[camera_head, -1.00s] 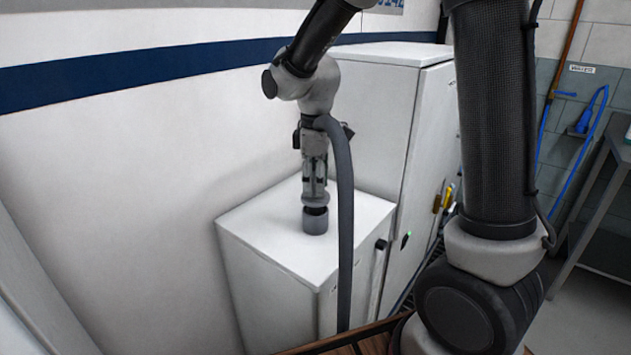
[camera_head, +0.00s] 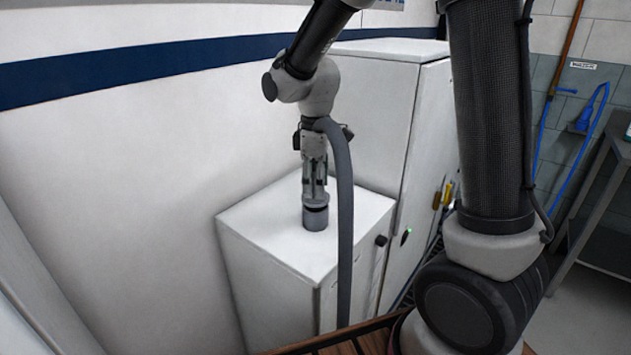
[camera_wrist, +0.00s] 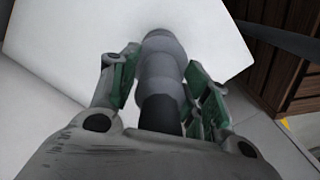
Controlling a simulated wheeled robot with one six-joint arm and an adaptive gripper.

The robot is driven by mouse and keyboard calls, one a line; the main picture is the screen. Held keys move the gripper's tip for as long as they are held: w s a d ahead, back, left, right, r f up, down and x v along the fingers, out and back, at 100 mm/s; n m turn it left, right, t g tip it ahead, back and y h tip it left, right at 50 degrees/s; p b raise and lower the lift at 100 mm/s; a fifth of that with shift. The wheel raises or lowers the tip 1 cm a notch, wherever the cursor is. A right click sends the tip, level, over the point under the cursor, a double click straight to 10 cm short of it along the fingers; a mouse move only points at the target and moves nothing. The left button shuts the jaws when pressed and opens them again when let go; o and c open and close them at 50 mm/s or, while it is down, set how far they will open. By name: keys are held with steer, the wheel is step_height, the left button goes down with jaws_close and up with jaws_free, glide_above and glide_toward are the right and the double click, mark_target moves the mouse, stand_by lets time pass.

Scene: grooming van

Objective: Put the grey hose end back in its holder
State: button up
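My gripper (camera_head: 315,182) points straight down over the low white cabinet. Its fingers close on both sides of the grey hose end (camera_head: 316,198), which also shows between the green-padded fingers in the wrist view (camera_wrist: 160,72). The hose end is upright. The holder, a short grey cup (camera_head: 316,219), stands on the cabinet top directly below it. A dark band lies between the two; I cannot tell whether the hose end's tip is inside the cup. The grey hose (camera_head: 345,230) loops from beside my wrist and hangs down in front of the cabinet.
The low white cabinet (camera_head: 265,240) has a clear top around the cup. A taller white cabinet (camera_head: 375,110) stands close behind on the right, and a white wall with a blue stripe (camera_head: 130,75) is on the left. A grey table (camera_head: 605,190) is far right.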

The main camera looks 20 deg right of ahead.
steer(key=shift+o, duration=0.3)
step_height(320, 180, up, 12)
steer(key=shift+f, duration=0.1)
stand_by(0.3)
steer(key=shift+m, duration=0.7)
steer(key=s+d+r+m+t, duration=0.1)
steer(key=s+d+m, duration=0.4)
steer(key=s, duration=0.5)
steer(key=s+d+m+t, duration=0.3)
steer(key=s+d+m, duration=0.3)
steer(key=s+d, duration=0.4)
steer(key=shift+s+r, duration=0.35)
steer(key=shift+s, duration=0.15)
